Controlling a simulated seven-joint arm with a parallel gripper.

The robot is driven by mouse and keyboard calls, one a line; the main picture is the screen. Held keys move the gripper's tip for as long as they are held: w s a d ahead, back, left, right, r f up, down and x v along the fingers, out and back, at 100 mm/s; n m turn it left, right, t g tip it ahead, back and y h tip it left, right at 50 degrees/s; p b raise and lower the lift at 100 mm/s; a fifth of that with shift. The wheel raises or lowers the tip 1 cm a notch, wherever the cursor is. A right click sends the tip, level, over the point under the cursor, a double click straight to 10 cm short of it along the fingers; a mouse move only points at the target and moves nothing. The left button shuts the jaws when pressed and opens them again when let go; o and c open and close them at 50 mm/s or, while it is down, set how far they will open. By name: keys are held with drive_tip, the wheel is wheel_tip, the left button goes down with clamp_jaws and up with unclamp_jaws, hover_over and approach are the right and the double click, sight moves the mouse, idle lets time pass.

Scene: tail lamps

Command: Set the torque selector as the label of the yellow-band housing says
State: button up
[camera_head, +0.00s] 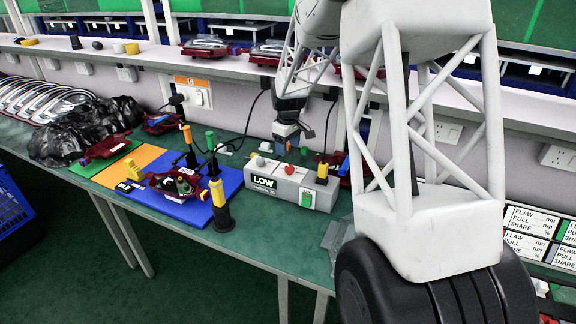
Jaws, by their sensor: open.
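A grey control box (290,187) stands on the green bench with a black LOW plate on its front. A red knob (289,169) sits on its top, with small white parts to the left; which of these is the torque selector I cannot tell.
Upright drivers with yellow and black grips (218,192) stand left of the box. Other dark red housings lie on the green mat (104,157) and behind. Black plastic bags (88,128) lie far left. Printed cards (530,222) are at right.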

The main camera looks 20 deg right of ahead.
sight(289, 167)
drive_tip(key=shift+n, duration=0.3)
drive_tip(key=w+f, duration=0.1)
drive_tip(key=d+f, duration=0.1)
drive_tip(key=w+f, duration=0.1)
drive_tip(key=shift+w+d, duration=0.25)
drive_tip(key=shift+w, duration=0.1)
drive_tip(key=shift+f, duration=3.85)
drive_tip(key=c, duration=0.9)
